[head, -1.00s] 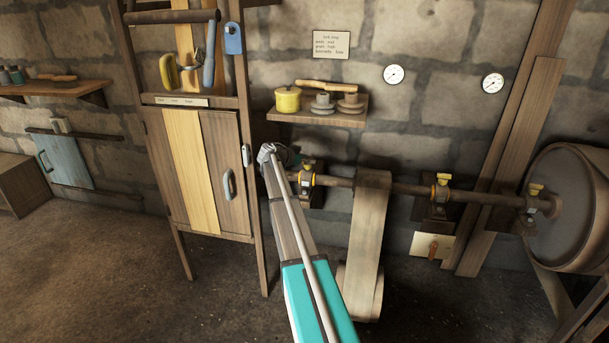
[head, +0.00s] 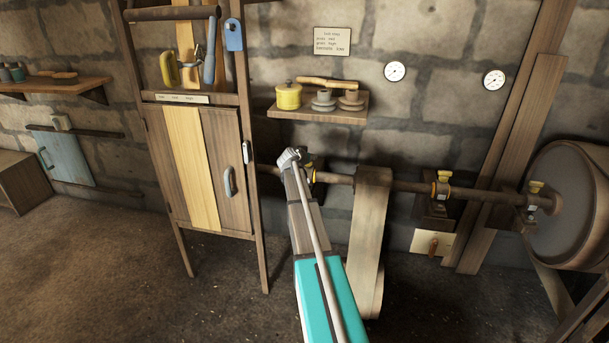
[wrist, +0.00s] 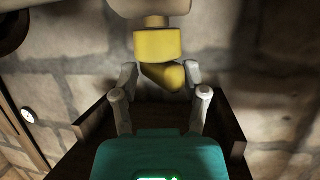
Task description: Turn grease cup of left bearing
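The yellow grease cup (wrist: 158,46) of the left bearing (head: 312,174) fills the upper middle of the wrist view. In the head view my arm hides most of that bearing and its cup. My gripper (wrist: 162,76) has its two pale fingers apart, one on each side of the cup's lower yellow part. Whether the fingers touch the cup cannot be told. In the head view my gripper is at the left bearing, with its fingers hidden behind the wrist.
The shaft (head: 400,187) runs right past a wide belt (head: 368,225), with a middle bearing (head: 440,188) and a right bearing (head: 532,200). A shelf (head: 318,115) with a yellow pot (head: 288,96) is above. A wooden cabinet (head: 225,180) stands left.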

